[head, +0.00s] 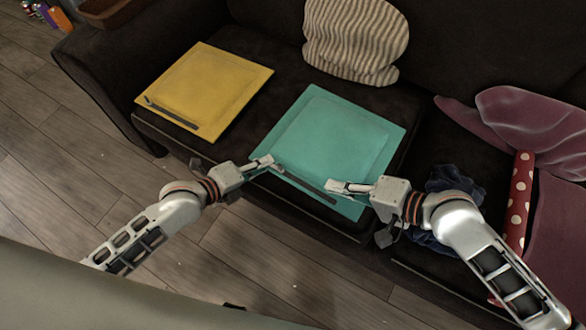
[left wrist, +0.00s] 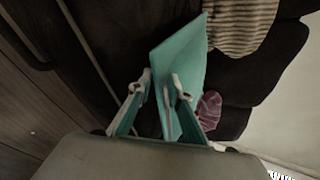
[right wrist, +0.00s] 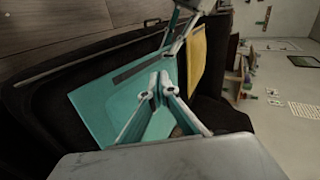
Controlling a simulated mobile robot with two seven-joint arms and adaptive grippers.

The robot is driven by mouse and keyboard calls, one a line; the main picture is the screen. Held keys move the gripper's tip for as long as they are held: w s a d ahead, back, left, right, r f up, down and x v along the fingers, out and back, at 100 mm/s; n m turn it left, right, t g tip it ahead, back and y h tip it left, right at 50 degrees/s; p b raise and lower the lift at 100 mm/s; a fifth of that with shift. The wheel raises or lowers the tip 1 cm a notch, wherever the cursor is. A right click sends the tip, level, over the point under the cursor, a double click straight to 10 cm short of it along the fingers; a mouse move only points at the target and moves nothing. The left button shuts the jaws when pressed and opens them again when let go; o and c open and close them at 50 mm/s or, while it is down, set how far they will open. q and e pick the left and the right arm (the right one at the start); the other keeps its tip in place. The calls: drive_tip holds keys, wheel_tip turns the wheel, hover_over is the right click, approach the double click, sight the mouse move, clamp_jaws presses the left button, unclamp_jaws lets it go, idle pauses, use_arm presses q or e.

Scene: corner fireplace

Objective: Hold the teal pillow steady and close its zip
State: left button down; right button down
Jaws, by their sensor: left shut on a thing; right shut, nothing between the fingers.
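The teal pillow (head: 335,135) lies flat on the dark sofa seat, its near edge at the seat's front. A dark zip strip (head: 305,185) runs along that near edge; it also shows in the right wrist view (right wrist: 140,69). My left gripper (head: 266,163) is shut on the pillow's near left corner, at the strip's left end. In the left wrist view the pillow (left wrist: 183,55) reaches away from the fingers. My right gripper (head: 338,187) is shut and empty over the near right part, close to the strip's right end; whether it touches is unclear. The zip's slider cannot be made out.
A yellow pillow (head: 212,85) with a dark strip lies to the left. A striped cushion (head: 355,40) leans at the back. Dark blue cloth (head: 455,180), a dotted red roll (head: 519,200) and mauve fabric (head: 535,120) lie right. Bare wooden floor (head: 250,240) is in front.

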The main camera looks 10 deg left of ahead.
use_arm(q)
drive_tip(key=shift+s+f, duration=0.1)
drive_tip(key=shift+f, duration=0.1)
use_arm(e)
drive_tip(key=shift+d+m, duration=0.2)
drive_tip(key=shift+m, duration=0.2)
drive_tip(key=shift+a+f, duration=0.1)
drive_tip(key=shift+f, duration=0.05)
approach(283, 168)
drive_tip(key=x, duration=0.5)
drive_tip(key=shift+s+f, duration=0.15)
drive_tip(key=shift+f, duration=0.2)
drive_tip(key=shift+w+a, duration=0.25)
drive_tip(key=shift+a, duration=0.3)
